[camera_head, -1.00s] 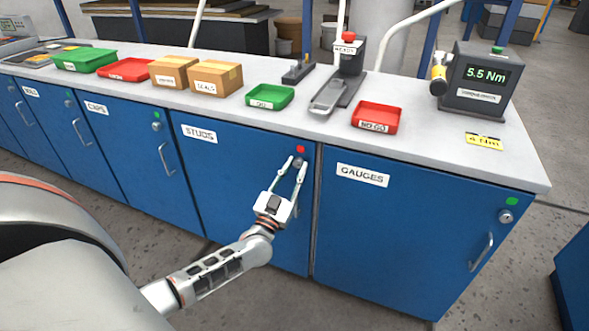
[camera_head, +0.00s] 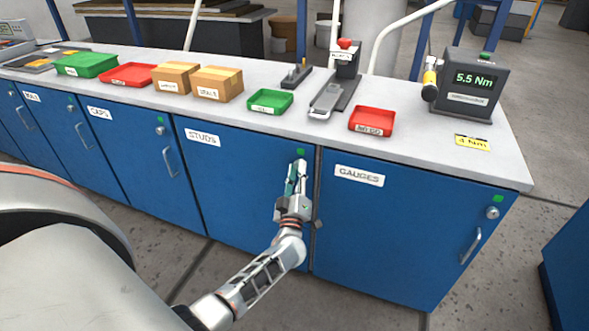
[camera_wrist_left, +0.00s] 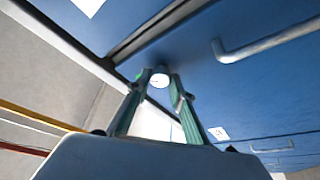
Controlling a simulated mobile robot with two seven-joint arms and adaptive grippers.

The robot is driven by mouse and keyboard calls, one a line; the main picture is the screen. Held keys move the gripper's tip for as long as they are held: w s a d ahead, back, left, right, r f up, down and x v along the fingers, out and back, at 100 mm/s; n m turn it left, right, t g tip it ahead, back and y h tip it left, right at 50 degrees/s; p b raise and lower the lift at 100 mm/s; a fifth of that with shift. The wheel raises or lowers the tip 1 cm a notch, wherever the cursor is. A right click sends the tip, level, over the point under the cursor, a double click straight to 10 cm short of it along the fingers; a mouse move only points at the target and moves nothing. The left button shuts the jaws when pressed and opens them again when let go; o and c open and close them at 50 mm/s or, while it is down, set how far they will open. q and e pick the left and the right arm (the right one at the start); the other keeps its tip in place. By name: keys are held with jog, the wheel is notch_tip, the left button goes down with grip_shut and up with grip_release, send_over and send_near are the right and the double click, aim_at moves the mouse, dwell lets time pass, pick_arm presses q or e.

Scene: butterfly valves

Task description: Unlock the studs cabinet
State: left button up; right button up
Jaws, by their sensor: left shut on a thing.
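The studs cabinet (camera_head: 225,190) is a blue door under the bench with a white STUDS label (camera_head: 203,137). The small light (camera_head: 301,152) at its upper right is green. My left gripper (camera_head: 297,167) is at the door's upper right corner, just below that light, its fingers turned nearly edge-on to the head camera. In the left wrist view the gripper (camera_wrist_left: 159,82) is shut on the round, pale lock knob (camera_wrist_left: 159,79), with a fingertip on each side. The knob is hidden by the fingers in the head view. My right gripper is not in view.
The gauges cabinet (camera_head: 400,235) to the right has its own lock (camera_head: 492,212), green light and handle (camera_head: 471,246). The caps cabinet (camera_head: 135,160) is on the left. Trays, boxes and a torque tester (camera_head: 468,85) stand on the bench top (camera_head: 225,113).

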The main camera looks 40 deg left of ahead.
pick_arm(q)
jog(key=n+g+p, duration=0.1)
jog(key=n+p, duration=0.1)
jog(key=n, duration=0.2)
jog(key=n+g+y+p, duration=0.1)
jog(key=n+g+p, duration=0.1)
jog(key=n, duration=0.2)
jog(key=shift+d+r+p, duration=0.1)
jog(key=shift+r+p, duration=0.1)
jog(key=shift+p, duration=0.1)
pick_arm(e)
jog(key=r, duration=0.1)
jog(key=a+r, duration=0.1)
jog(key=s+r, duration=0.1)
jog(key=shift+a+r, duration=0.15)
pick_arm(q)
jog(key=o, duration=1.1)
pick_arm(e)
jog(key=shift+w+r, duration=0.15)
